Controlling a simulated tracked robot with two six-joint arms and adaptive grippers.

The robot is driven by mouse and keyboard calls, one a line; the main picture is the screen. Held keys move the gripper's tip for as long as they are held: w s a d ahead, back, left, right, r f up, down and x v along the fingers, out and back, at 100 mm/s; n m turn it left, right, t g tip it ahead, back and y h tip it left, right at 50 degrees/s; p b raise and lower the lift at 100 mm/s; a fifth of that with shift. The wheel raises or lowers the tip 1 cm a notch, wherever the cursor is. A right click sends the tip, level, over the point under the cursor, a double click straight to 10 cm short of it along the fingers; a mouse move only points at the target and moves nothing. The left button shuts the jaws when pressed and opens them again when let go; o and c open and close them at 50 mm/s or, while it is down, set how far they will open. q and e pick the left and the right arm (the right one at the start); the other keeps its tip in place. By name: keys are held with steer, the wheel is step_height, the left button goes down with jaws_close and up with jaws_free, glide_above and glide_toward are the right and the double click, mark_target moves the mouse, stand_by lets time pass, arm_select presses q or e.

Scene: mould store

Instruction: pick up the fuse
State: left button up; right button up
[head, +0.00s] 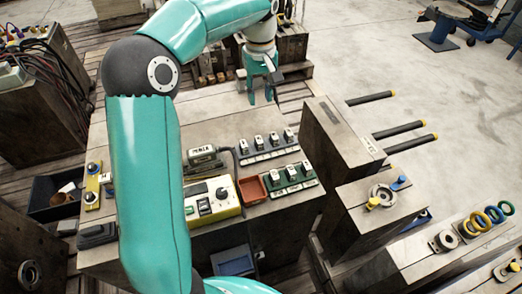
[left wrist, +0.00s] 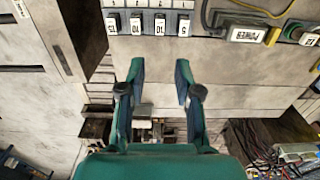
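Several small fuse-like blocks with white labels (head: 274,139) stand in a row on a grey strip (head: 270,155) on the bench; they show at the top of the left wrist view (left wrist: 160,23), with numbers such as 15, 10 and 5. I cannot tell which one is the fuse meant. My left gripper (head: 261,98) points down over the bench's far end, beyond the grey strip. Its fingers (left wrist: 160,73) are apart with nothing between them. My right gripper is not in view.
A red tray (head: 251,190), a yellow-and-white control box (head: 211,202) and a dark labelled device (head: 203,157) stand close by the rows. The bench top (head: 222,110) near the gripper is clear.

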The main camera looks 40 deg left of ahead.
arm_select(q)
step_height(320, 180, down, 3)
steer(key=b, duration=0.3)
glide_above(259, 140)
steer(key=f, duration=1)
steer(key=shift+s+d+f, duration=0.15)
steer(key=shift+s, duration=0.15)
steer(key=shift+w+a+f+p, duration=0.15)
steer(key=shift+f+p, duration=0.05)
steer(key=shift+f, duration=1.3)
steer(key=shift+w+a+f+p, duration=0.1)
steer(key=shift+w+f+p, duration=0.05)
steer(key=shift+f, duration=1.35)
jaws_close()
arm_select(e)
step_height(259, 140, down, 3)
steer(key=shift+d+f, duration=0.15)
